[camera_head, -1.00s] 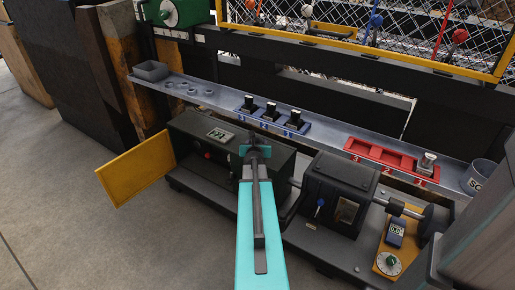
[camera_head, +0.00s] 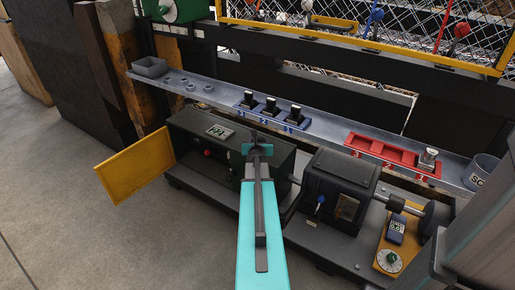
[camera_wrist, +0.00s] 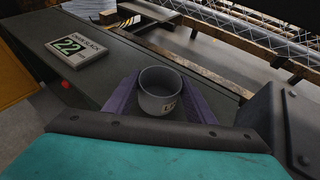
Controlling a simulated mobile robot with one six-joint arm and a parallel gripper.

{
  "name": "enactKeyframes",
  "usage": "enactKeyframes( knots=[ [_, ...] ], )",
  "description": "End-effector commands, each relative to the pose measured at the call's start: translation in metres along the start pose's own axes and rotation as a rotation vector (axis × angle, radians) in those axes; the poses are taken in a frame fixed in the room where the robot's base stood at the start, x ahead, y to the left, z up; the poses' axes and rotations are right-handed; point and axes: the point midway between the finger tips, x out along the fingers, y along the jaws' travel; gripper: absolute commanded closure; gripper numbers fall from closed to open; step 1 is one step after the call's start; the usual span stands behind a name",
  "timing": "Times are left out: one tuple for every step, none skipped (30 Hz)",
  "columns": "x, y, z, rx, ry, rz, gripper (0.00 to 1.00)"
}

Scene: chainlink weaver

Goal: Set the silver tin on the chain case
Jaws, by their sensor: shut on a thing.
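The silver tin (camera_wrist: 155,98), a small round grey cup with a label, is upright between the two dark purple fingers of my gripper (camera_wrist: 160,102) in the wrist view. My gripper is shut on it. In the head view my gripper (camera_head: 257,142) is over the back right part of a long dark case (camera_head: 205,165), and the tin cannot be made out there. The case's flat top (camera_wrist: 95,62) lies under and around the tin in the wrist view. I cannot tell whether the tin's bottom touches it.
A second dark housing (camera_head: 340,190) with a shaft stands to the right. Behind runs a grey shelf (camera_head: 325,130) with blue and red trays. A yellow panel (camera_head: 137,166) sticks out at left.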

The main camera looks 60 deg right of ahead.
Motion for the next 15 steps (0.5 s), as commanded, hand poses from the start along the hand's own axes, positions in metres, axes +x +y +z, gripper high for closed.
enactKeyframes(
  knots=[
    [0.0031,0.0002,-0.0074,0.0,0.0,0.0,0.73],
    [0.0038,0.0002,-0.009,-0.001,0.0,0.0,0.73],
    [0.0047,0.0002,-0.0112,0.0,0.0,0.0,0.73],
    [0.0052,0.0003,-0.0124,0.0,0.0,0.0,0.73],
    [0.0055,0.0003,-0.0133,0.0,0.0,0.001,0.73],
    [0.0058,0.0003,-0.014,0.001,0.0,0.001,0.73],
    [0.0059,0.0003,-0.0142,0.001,-0.001,0.001,0.73],
    [0.0059,0.0004,-0.0143,0.001,-0.001,0.001,0.73],
    [0.0059,0.0004,-0.0142,0.001,-0.001,0.001,0.73],
    [0.0058,0.0004,-0.014,0.001,-0.001,0.001,0.73],
    [0.0057,0.0004,-0.0138,0.001,-0.001,0.001,0.73],
    [0.0056,0.0004,-0.0136,0.001,-0.001,0.001,0.73],
    [0.0056,0.0004,-0.0136,0.001,0.0,0.001,0.73],
    [0.0056,0.0004,-0.0136,0.001,0.0,0.001,0.73],
    [0.0056,0.0004,-0.0136,0.001,0.0,0.001,0.73]
  ],
)
